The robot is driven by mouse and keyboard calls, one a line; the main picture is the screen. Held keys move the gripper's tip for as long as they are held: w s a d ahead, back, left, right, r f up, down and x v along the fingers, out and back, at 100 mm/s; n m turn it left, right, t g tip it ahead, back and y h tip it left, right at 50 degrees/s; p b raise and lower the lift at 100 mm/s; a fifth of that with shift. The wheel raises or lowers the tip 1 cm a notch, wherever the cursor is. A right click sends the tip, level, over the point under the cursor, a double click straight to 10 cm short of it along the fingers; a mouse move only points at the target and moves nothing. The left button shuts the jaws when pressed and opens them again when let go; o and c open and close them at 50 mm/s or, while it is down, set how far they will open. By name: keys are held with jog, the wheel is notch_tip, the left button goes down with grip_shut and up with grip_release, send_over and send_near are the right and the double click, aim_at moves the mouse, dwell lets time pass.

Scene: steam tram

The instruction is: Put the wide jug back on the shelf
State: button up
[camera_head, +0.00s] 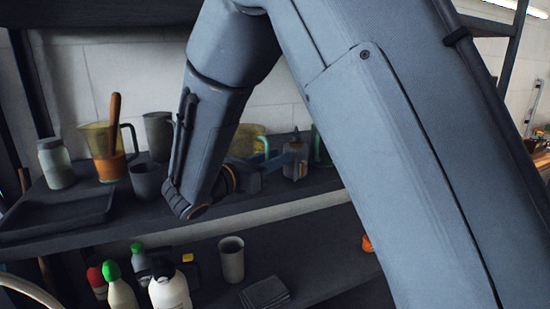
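My gripper (286,160) reaches over the upper shelf board (130,219), partly hidden behind my forearm. Its fingers are small and dark, and I cannot tell whether they are open or shut. A yellowish see-through jug (248,141) shows in part behind my wrist and may be the wide jug. A green curved handle or edge (317,147) shows to its right, beside my upper arm. I cannot tell whether it belongs to that jug or whether my gripper touches it.
On the upper shelf are a glass jar (56,164), a dark tray (58,217), a grey cup (147,180) and a grey-green jug (158,135). The lower shelf holds several bottles (168,290), a grey cup (231,260) and dark flat squares (265,293). My arm hides the right side.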

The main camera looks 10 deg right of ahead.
jog(key=shift+r, duration=0.15)
jog(key=shift+a, duration=0.2)
jog(key=b+v, duration=0.3)
jog(key=v, duration=0.8)
jog(key=shift+s+a+b, duration=0.2)
jog(key=shift+s+b, duration=0.15)
jog(key=shift+b, duration=0.05)
